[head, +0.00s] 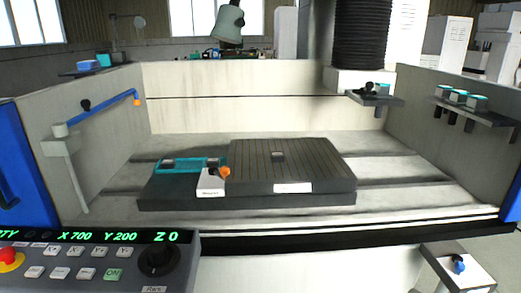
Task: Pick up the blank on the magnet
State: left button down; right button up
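A white block with an orange knob (225,172) is at the magnet's left end. Neither of my grippers shows in the head view.
A teal-edged fixture (185,165) lies left of the magnet. Tank walls stand left, right and behind. A black bellows column (362,35) hangs at the back right. A shelf with teal-topped pieces (470,105) is on the right wall. The control panel (100,260) is front left.

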aim_at(276, 156)
jog(key=k, duration=0.5)
jog(key=z, duration=1.1)
jog(key=i, duration=1.1)
jog(key=u, duration=2.05)
